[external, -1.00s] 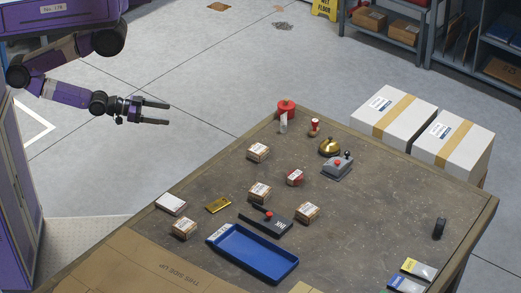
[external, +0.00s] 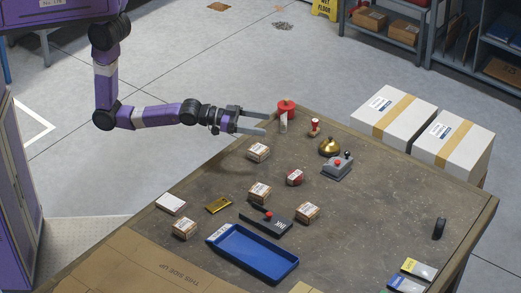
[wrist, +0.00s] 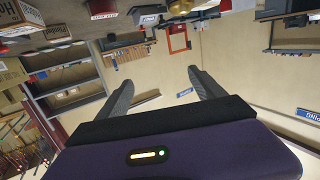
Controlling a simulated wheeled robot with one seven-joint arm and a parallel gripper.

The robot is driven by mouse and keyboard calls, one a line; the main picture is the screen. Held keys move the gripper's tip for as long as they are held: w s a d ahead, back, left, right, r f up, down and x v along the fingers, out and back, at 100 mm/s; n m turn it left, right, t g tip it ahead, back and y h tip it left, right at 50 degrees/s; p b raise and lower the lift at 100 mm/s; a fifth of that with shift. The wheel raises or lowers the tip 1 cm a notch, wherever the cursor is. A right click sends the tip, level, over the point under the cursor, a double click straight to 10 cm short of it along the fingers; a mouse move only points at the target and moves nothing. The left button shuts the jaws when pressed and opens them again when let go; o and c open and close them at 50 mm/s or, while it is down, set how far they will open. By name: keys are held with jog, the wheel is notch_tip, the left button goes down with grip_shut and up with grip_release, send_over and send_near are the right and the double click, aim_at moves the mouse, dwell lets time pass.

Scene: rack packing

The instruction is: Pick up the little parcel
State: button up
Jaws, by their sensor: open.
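Several little brown parcels with white labels sit on the brown table: one near the far left edge (external: 258,152), one in the middle (external: 260,193), one right of it (external: 307,212) and one at the near left (external: 184,228). I cannot tell which one is meant. My gripper (external: 265,123) is open and empty, above the far left edge of the table, up and slightly right of the far parcel and apart from it. In the wrist view, its two dark fingers (wrist: 158,82) stand wide apart with nothing between them.
A red lidded item (external: 286,107), brass bell (external: 329,147), grey button box (external: 338,167) and red roll (external: 295,178) stand farther back. The table's right half is mostly clear.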

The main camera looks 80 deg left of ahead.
jog(key=w+d+r+n+g+y+p, duration=0.1)
jog(key=w+d+n+g, duration=0.2)
jog(key=w+d, duration=0.45)
jog(key=w+d+r+n+g, duration=0.1)
jog(key=w+d+n+g, duration=0.3)
jog(key=d, duration=0.6)
jog(key=n+g+y, duration=0.3)
jog(key=n+g, duration=0.3)
jog(key=g, duration=0.3)
send_over(259, 190)
jog(key=w, duration=0.1)
notch_tip(259, 190, down, 6)
jog(key=shift+a+f, duration=0.1)
jog(key=shift+a, duration=0.05)
jog(key=shift+s+a+f, duration=0.1)
jog(key=shift+s, duration=0.2)
jog(key=shift+s+d+f+p, duration=0.15)
jog(key=shift+f+p, duration=0.1)
jog(key=shift+f, duration=1.7)
jog(key=shift+d+f+p, duration=0.1)
jog(key=shift+f+p, duration=0.1)
jog(key=shift+f, duration=1.7)
jog(key=c, duration=1.5)
jog(key=shift+r, duration=0.1)
